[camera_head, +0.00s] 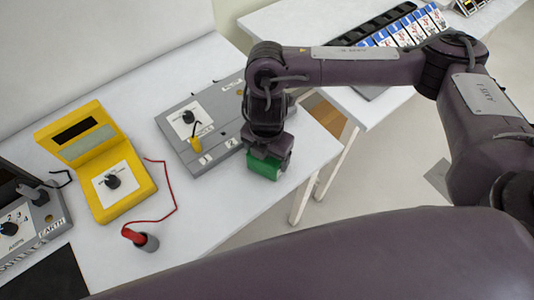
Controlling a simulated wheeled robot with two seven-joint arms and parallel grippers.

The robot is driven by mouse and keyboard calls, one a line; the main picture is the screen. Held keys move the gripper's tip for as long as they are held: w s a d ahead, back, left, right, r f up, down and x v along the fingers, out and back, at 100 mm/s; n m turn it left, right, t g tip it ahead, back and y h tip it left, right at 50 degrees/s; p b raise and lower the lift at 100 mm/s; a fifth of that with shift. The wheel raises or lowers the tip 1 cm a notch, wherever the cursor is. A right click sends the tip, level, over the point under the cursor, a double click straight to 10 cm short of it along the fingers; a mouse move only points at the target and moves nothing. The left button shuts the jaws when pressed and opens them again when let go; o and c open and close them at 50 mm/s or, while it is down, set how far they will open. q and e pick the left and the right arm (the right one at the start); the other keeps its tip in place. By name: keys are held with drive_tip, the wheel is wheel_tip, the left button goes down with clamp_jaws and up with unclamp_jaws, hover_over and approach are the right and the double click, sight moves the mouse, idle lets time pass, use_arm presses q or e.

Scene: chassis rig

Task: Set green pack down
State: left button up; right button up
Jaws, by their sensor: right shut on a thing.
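The green pack (263,167) is a small green block at the right part of the white table, near its right edge. My right gripper (270,150) reaches down from above and is shut on the green pack. The gripper hides the pack's top. I cannot tell whether the pack touches the table top or hangs just above it. My left gripper is not in view.
A grey panel box (190,121) with a dial lies just left of the pack. A yellow meter (112,180) with a red lead and probe (140,238) stands further left. A second table (290,28) with a rack of white-and-blue packs (405,32) is behind.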

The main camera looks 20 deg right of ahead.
drive_tip(key=o, duration=1.3)
drive_tip(key=shift+f, duration=0.1)
drive_tip(key=shift+r, duration=0.55)
wheel_tip(320, 180, up, 11)
drive_tip(key=shift+r+p, duration=0.15)
drive_tip(key=shift+p, duration=0.2)
